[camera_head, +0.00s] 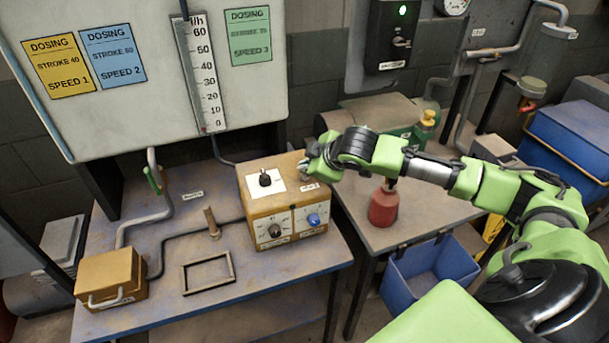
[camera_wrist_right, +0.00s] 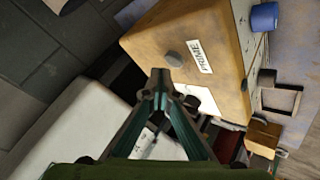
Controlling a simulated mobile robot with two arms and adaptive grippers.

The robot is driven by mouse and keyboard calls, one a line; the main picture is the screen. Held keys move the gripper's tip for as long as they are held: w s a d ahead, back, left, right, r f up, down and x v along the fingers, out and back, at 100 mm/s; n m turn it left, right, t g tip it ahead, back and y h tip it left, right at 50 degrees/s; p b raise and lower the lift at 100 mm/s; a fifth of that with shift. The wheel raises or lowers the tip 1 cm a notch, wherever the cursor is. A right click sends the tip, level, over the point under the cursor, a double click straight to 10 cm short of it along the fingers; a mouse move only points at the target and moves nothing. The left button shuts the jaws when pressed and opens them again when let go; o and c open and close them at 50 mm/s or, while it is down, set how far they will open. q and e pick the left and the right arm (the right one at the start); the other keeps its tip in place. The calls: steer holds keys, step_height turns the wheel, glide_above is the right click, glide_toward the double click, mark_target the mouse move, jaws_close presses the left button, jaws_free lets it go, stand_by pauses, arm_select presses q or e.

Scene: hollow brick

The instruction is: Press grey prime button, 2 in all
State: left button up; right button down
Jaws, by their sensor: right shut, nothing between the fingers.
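The yellow control box (camera_head: 285,205) stands on the bench, with a PRIME label (camera_wrist_right: 200,57) on its top. The grey prime button (camera_wrist_right: 174,59) is a small round cap beside that label in the right wrist view. My right gripper (camera_head: 309,163) is over the back right corner of the box top in the head view. Its closed, empty fingertips (camera_wrist_right: 160,76) appear just beside the button in the wrist view. I cannot tell whether they touch it. The gripper hides most of the button in the head view. My left gripper is out of view.
A black knob (camera_head: 265,179) on a white plate stands on the box top, close to the gripper. The box front carries a dial (camera_head: 275,230) and a blue knob (camera_head: 313,220). A red bottle (camera_head: 384,207) stands on the side table. A scale (camera_head: 200,80) hangs behind.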

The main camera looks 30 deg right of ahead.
mark_target(306, 177)
steer(key=shift+f, duration=0.4)
steer(key=shift+f, duration=0.5)
stand_by(0.8)
steer(key=shift+r+p, duration=0.9)
steer(key=shift+p, duration=0.25)
step_height(306, 177, up, 5)
steer(key=p, duration=0.5)
steer(key=shift+p, duration=0.35)
